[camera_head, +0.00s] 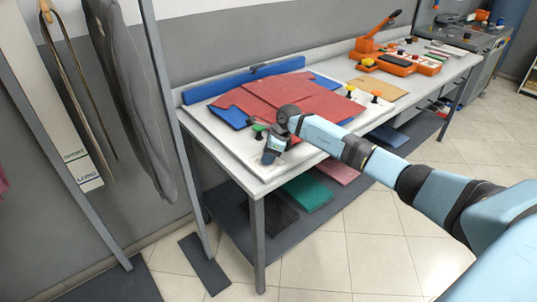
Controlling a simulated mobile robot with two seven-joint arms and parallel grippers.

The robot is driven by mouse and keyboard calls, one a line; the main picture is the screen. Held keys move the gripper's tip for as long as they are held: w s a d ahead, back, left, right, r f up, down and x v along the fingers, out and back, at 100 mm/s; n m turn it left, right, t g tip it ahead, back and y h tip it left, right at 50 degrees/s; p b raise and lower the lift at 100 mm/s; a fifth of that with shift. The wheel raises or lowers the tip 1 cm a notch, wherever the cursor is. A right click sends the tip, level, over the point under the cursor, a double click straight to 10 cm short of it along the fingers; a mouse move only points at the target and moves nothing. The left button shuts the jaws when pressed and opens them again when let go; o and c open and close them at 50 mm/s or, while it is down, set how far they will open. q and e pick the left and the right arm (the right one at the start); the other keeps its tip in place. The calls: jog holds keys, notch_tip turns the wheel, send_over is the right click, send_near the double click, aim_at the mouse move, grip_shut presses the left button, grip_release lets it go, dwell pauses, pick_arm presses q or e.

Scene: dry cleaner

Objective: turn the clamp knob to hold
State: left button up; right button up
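A red garment (275,95) lies spread over a blue board on the white table (225,152), with a blue bar (245,80) along its back edge. My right gripper (268,157) points down at the table's front left corner, close to the green knob. Its fingers are small and dark, so their opening is unclear. Contact with the knob is also unclear. My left gripper is out of view.
An orange machine (398,64) with a raised lever stands at the table's far right end. A tan board (378,88) lies before it. Folded coloured cloths rest on the lower shelf (232,228). Hanging garments (130,90) and a grey post border the left side.

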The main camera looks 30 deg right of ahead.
dwell(0.3)
jog(key=m+p, duration=0.1)
jog(key=m, duration=0.1)
jog(key=m+t+h, duration=0.1)
jog(key=m, duration=0.1)
jog(key=shift+a+r+m+p, duration=0.1)
jog(key=shift+r+m+p, duration=0.05)
jog(key=shift+m+p, duration=0.25)
jog(key=m+h, duration=0.1)
jog(key=m, duration=0.1)
jog(key=shift+m+t+p, duration=0.3)
jog(key=m+h, duration=0.1)
jog(key=m, duration=0.2)
jog(key=shift+a+m+h, duration=0.1)
jog(key=shift+m+h, duration=0.2)
jog(key=shift+h, duration=0.1)
jog(key=m+h, duration=0.1)
jog(key=m, duration=0.3)
jog(key=shift+h+b, duration=0.4)
jog(key=shift+m+g+h+b, duration=0.3)
jog(key=shift+m+g+b, duration=0.1)
jog(key=shift+m, duration=1)
jog(key=o, duration=0.9)
jog(key=shift+a, duration=0.1)
